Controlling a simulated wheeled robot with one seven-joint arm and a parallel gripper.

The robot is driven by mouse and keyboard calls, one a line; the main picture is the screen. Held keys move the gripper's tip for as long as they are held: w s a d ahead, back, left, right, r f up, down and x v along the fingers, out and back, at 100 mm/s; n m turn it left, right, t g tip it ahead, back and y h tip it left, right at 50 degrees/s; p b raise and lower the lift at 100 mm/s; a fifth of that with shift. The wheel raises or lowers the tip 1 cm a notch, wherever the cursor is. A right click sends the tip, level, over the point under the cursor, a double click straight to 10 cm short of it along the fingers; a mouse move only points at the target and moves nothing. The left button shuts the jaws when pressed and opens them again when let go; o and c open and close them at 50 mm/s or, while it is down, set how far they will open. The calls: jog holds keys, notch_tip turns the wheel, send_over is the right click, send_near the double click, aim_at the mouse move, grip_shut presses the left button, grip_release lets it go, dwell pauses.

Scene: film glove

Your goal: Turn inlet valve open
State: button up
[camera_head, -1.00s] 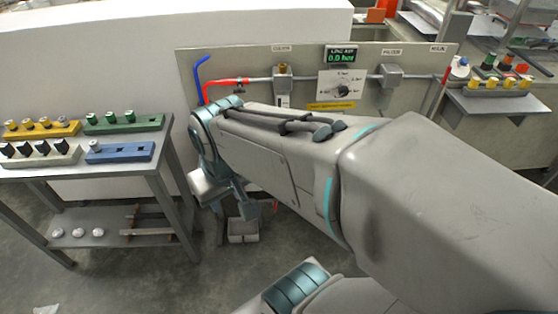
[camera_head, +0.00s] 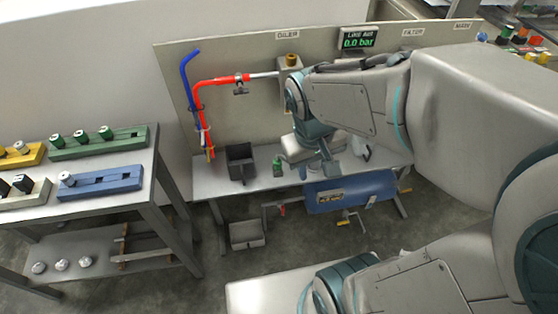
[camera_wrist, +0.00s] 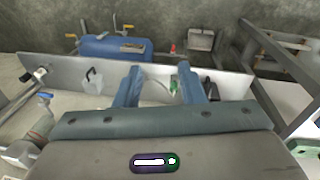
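A small valve with a dark handle (camera_head: 241,89) sits on the red pipe (camera_head: 215,81) at the left of the upright panel; it looks like the inlet valve, though I read no label on it. The line display (camera_head: 358,41) above the panel reads 0.0 bar. My gripper (camera_head: 328,168) is over the bench, to the right of and lower than this valve in the picture. In the wrist view its two blue fingers (camera_wrist: 161,82) stand apart with nothing held between them. The valve is not clear in the wrist view.
The bench (camera_head: 208,185) carries a dark open box (camera_head: 240,161) and a small green bottle (camera_head: 277,166). A blue tank (camera_head: 350,192) hangs below it. A side table with a blue rack (camera_head: 101,180) and a green rack (camera_head: 98,142) stands at left. A grey bin (camera_head: 247,234) is low.

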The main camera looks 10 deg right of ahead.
jog(key=w+f+n+g+h+b, duration=0.15)
jog(key=f+b, duration=0.25)
jog(key=f, duration=0.5)
jog(key=w+f+n+g+h+b, duration=0.1)
jog(key=w+f+n+h+b, duration=0.2)
jog(key=f, duration=0.5)
jog(key=n+t+h+b, duration=0.4)
jog(key=n+t+b, duration=1.4)
jog(key=n, duration=0.5)
send_near(282, 209)
jog(key=shift+g, duration=0.65)
jog(key=b+x, duration=0.1)
jog(key=x, duration=0.3)
jog(key=b+x, duration=0.2)
jog(key=x, duration=0.2)
jog(key=r+b+x, duration=0.1)
jog(key=b+x, duration=0.1)
jog(key=x, duration=0.2)
jog(key=shift+w, duration=0.3)
grip_shut()
